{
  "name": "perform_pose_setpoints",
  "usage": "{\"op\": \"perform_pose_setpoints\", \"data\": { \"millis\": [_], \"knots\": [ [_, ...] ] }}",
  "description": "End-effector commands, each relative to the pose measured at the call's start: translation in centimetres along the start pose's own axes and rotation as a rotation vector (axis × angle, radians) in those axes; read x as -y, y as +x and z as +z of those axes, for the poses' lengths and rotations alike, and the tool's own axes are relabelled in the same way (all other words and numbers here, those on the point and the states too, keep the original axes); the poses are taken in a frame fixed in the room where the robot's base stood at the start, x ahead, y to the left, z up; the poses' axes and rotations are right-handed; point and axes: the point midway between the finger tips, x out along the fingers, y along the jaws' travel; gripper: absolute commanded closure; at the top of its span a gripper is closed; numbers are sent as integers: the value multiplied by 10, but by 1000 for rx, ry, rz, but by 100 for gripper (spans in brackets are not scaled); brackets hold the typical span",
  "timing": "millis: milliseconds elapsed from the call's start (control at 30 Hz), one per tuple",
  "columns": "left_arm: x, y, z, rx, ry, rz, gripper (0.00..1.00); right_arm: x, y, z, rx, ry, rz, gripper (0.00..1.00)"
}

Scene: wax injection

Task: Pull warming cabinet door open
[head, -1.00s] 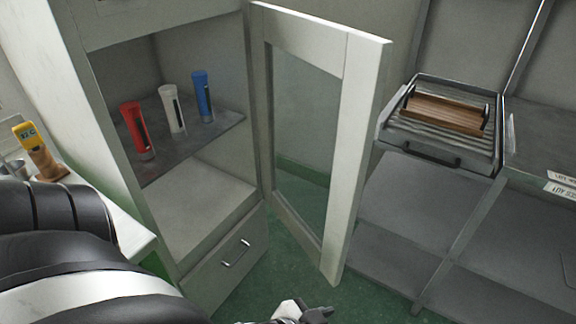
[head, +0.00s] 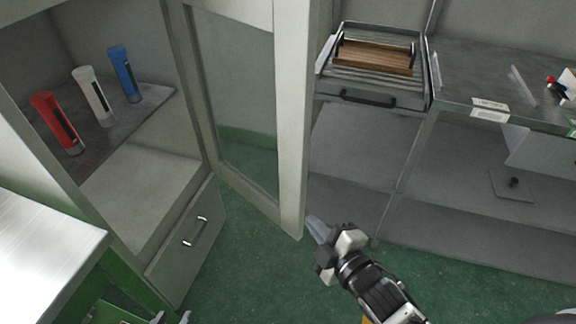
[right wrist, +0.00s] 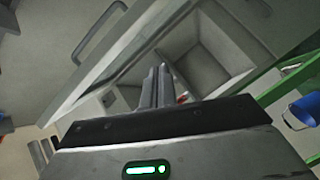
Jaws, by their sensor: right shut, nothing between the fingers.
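The warming cabinet (head: 140,195) stands at the left in the head view. Its pale, glass-panelled door (head: 292,130) stands well open, swung out to the right of the opening. My right gripper (head: 314,226) is shut and empty, just right of the door's lower free corner; whether it touches the door is unclear. In the right wrist view its fingers (right wrist: 156,86) are together in front of a pale door-like frame. My left gripper (head: 172,318) shows only its fingertips at the bottom edge, spaced apart. The red (head: 56,122), white (head: 94,95) and blue (head: 125,74) tubes stand on the cabinet shelf.
A grey shelf unit (head: 400,180) stands right of the door, with a handled metal tray (head: 370,98) holding a wooden rack (head: 375,57). A metal-topped table (head: 45,240) is at lower left. Green floor (head: 245,270) is clear below the door.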

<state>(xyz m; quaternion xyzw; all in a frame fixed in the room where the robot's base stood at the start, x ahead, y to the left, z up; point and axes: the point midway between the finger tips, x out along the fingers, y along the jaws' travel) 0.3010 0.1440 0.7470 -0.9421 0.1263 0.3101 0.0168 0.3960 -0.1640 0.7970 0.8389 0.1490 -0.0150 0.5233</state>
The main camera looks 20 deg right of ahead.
Motion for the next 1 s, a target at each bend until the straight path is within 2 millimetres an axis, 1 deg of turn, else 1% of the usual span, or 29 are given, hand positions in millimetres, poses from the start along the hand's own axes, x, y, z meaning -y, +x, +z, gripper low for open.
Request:
{"op": "perform_pose_setpoints", "data": {
  "millis": [33, 100, 233, 367, 467, 700, 800, 900, 1000],
  "knots": [
    [0, 0, -2, -4, 0, 0, 64, -11, 9, -2, -32, -140, 48, 100],
    [0, 0, -3, -7, 1, 0, 64, -21, 17, -5, -64, -298, 102, 100],
    [0, 0, -4, -7, 1, 1, 64, -32, 25, -9, -88, -458, 161, 100],
    [0, 0, -4, -6, 3, 1, 64, -36, 38, -11, -92, -486, 172, 100],
    [1, -1, -3, -2, 6, 0, 64, -39, 55, -14, -92, -485, 172, 100],
    [2, 0, 3, 11, 10, -1, 64, -46, 107, -20, -91, -483, 171, 100],
    [2, 0, 3, 11, 10, -1, 64, -49, 126, -23, -91, -481, 170, 100],
    [3, -3, 0, 10, 11, -3, 64, -57, 127, -6, -89, -487, 165, 100],
    [3, -3, -2, 6, 11, -4, 64, -63, 131, 4, -90, -484, 167, 100]
  ]
}}
